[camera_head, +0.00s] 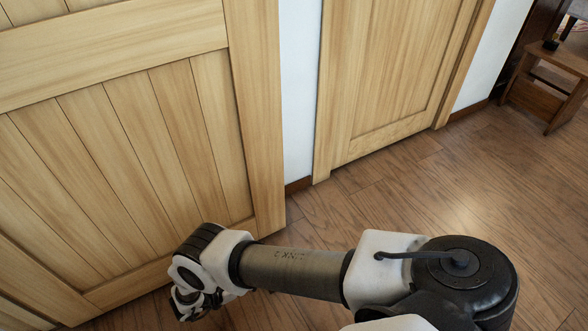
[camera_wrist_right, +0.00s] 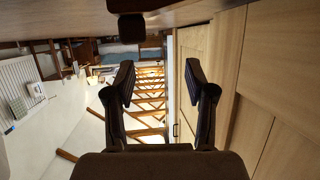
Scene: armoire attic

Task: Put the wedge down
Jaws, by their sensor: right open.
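My right gripper (camera_wrist_right: 160,82) is open in the right wrist view, its two dark fingers spread with nothing between them. In the head view my right arm reaches across to the left, and its wrist end is low in front of the wooden door (camera_head: 150,140); the fingers are hard to make out there. A small dark block (camera_wrist_right: 132,28) shows against the floor at the top of the wrist view, beyond the fingers and apart from them. I cannot tell whether it is the wedge. No wedge is clear in the head view. My left gripper is not in view.
A second wooden door (camera_head: 395,75) stands behind, past a strip of white wall (camera_head: 298,90). A brown wooden stool or small shelf (camera_head: 550,85) is at the far right. The wooden floor (camera_head: 450,185) between is clear. Wooden panels (camera_wrist_right: 265,90) run close along the wrist view's right side.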

